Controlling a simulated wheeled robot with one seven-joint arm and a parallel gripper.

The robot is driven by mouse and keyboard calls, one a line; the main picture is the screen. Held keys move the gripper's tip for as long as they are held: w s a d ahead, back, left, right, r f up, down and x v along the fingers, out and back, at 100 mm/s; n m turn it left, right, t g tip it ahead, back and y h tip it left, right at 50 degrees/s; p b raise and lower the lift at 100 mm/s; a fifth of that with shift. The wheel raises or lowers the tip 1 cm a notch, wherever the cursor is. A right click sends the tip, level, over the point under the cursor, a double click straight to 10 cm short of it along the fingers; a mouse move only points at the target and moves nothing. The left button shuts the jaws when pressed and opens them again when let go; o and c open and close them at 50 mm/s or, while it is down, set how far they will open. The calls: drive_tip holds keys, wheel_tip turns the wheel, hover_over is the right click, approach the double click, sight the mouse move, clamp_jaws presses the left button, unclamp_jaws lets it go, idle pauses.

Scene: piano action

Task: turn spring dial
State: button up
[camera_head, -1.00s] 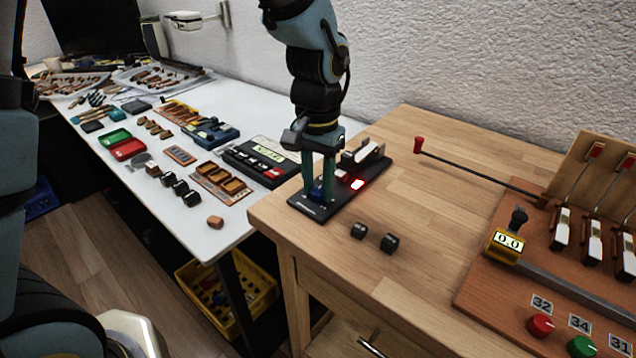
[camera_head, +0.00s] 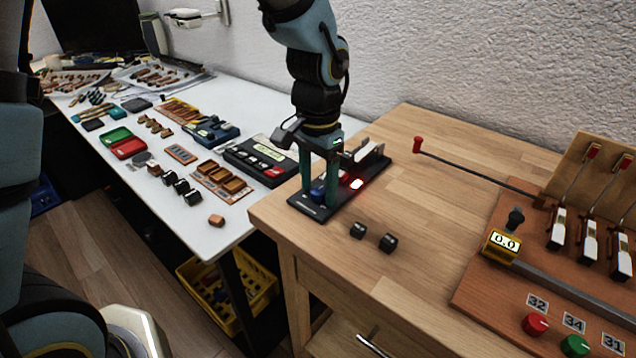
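A low black device (camera_head: 310,209) lies at the left end of the wooden bench, with a small blue knob (camera_head: 318,190), which looks like the dial, near its front left. A red light (camera_head: 357,184) glows beside it. My gripper (camera_head: 320,196) points down over the device, its two green fingers apart on either side of the blue knob. The fingers reach down close to the device and partly hide the knob. I cannot tell whether they touch or grip it.
Two small black blocks (camera_head: 373,237) lie on the bench in front of the device. A lever with a red knob (camera_head: 418,143) and a wooden key model (camera_head: 490,285) stand to the right. The white table (camera_head: 230,229) at left holds trays and parts.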

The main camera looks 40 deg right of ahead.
sight(317, 189)
wheel_tip(317, 189, up, 11)
drive_tip(key=b, duration=0.1)
idle(0.6)
drive_tip(key=shift+w+f, duration=0.1)
idle(0.5)
